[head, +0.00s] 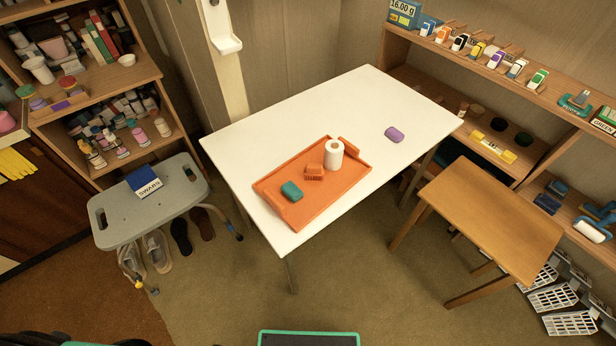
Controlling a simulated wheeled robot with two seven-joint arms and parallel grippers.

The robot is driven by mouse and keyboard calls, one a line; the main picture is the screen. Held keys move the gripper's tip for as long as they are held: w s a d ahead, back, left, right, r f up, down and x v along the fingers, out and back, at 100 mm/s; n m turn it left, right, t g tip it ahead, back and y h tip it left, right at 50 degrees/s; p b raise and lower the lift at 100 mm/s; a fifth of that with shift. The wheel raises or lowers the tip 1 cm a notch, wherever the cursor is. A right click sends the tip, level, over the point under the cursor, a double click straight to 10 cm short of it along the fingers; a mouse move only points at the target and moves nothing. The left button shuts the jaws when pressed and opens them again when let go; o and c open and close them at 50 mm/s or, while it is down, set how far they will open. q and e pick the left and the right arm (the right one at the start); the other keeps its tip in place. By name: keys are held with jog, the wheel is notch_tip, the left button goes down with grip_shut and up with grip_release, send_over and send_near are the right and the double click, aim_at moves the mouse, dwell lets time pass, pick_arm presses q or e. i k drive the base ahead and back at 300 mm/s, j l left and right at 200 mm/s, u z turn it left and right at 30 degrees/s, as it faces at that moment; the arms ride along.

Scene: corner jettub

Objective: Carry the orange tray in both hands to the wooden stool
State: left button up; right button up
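The orange tray (323,197) lies flat on the white table (290,118), near its front edge. On it are a white paper roll (334,154), an orange item (314,172) and a teal block (291,191). The wooden stool (492,215) stands on the floor to the right of the table, its light brown top bare. Neither of my grippers shows in the head view.
A purple block (394,135) lies on the table's right part. A grey stool (121,213) with a blue-and-white box (144,182) stands left. Shelves (92,94) line the left, and more shelves (483,63) the right. Floor in front of the table is clear.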

aim_at(492, 210)
jog(key=l+z, duration=0.8)
jog(key=i+l+z, duration=0.1)
jog(key=z, duration=0.35)
jog(key=i+l+z, duration=0.15)
jog(key=l+z, duration=0.25)
jog(key=i+l+z, duration=0.15)
jog(key=z, duration=0.25)
jog(key=l+u, duration=0.15)
jog(key=u, duration=0.25)
jog(key=i+l+u, duration=0.1)
jog(key=l+u, duration=0.15)
jog(key=u, duration=0.15)
jog(key=l+u, duration=0.2)
jog(key=u, duration=0.25)
